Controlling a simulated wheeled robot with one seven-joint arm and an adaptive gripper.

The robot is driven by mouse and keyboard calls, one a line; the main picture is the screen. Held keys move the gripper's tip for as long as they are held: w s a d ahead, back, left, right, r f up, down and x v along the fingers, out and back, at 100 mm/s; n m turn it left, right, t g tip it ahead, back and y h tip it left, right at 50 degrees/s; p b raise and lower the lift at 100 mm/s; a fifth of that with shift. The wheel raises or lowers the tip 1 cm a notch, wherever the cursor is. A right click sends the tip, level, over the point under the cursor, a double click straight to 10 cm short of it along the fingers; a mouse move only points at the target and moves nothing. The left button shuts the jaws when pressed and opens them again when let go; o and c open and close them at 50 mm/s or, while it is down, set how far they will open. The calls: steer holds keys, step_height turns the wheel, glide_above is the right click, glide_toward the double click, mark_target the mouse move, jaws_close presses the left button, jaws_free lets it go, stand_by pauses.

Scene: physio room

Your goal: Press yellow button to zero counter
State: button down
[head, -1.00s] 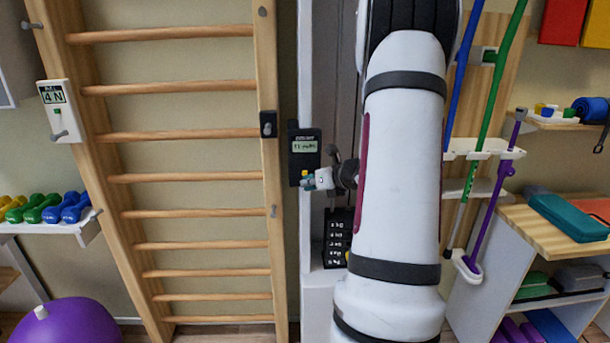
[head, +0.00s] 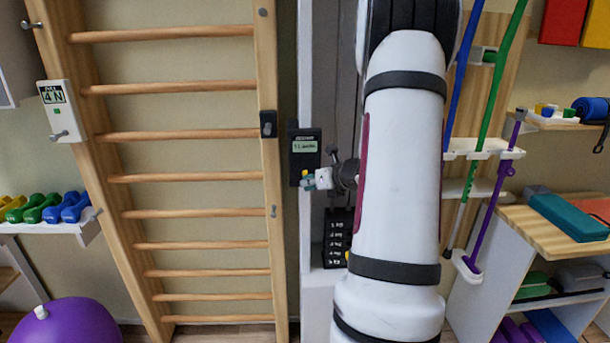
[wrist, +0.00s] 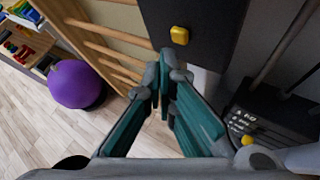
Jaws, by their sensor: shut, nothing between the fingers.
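The counter is a dark box (head: 304,143) with a lit, pale green display, mounted on the white column in the head view. In the wrist view its dark face (wrist: 195,14) fills the top, and the yellow button (wrist: 179,35) stands out near its lower edge. My gripper (wrist: 164,68) is shut and empty, its teal fingers meeting just below the button in the picture. In the head view my gripper (head: 305,181) is at the counter's lower end, covering part of it. I cannot tell whether the fingertips touch the box.
A wooden wall-bar ladder (head: 190,135) stands to the left, with a white force gauge (head: 60,112) on its post. A dark weight stack (head: 337,237) is below the gripper; a yellow knob (wrist: 247,140) shows beside it. A purple ball (wrist: 76,84) lies on the floor.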

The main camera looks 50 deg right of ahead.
steer(key=shift+d, duration=0.1)
steer(key=shift+w+d, duration=0.25)
steer(key=shift+w+d, duration=0.3)
steer(key=shift+d, duration=0.05)
stand_by(0.9)
stand_by(0.3)
steer(key=shift+s+a+b, duration=0.3)
steer(key=shift+s+a, duration=0.3)
steer(key=shift+a, duration=0.1)
steer(key=shift+s+a+b, duration=0.4)
steer(key=shift+s+a, duration=1.2)
steer(key=shift+a, duration=0.3)
